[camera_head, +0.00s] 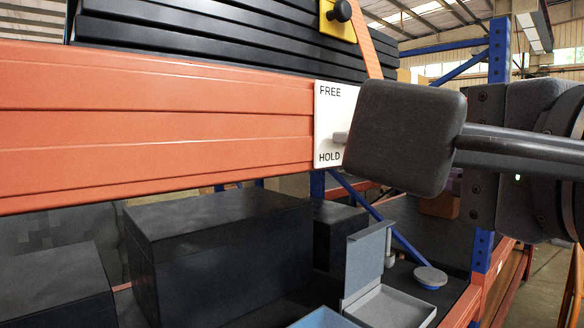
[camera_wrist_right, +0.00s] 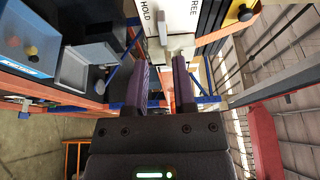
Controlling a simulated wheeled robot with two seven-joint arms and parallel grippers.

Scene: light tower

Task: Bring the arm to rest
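A white plate (camera_head: 325,115) marked FREE at the top and HOLD at the bottom is fixed to the end of the orange beam. A small grey lever (camera_head: 340,138) sticks out of it near HOLD, partly hidden behind my right gripper (camera_head: 405,137). In the right wrist view, the lever (camera_wrist_right: 163,28) stands on the plate (camera_wrist_right: 180,18) beyond the fingertips. My right gripper (camera_wrist_right: 163,72) has its two dark fingers apart there, with nothing seen held between them. Whether a finger touches the lever is unclear. My left gripper is not in view.
The orange beam (camera_head: 150,130) crosses the left, under stacked black slats (camera_head: 220,40). A black knob (camera_head: 342,10) on a yellow plate is above. Dark boxes (camera_head: 215,250), a grey open-lidded box (camera_head: 385,308) and a round grey-topped item (camera_head: 430,276) stand on the shelf below.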

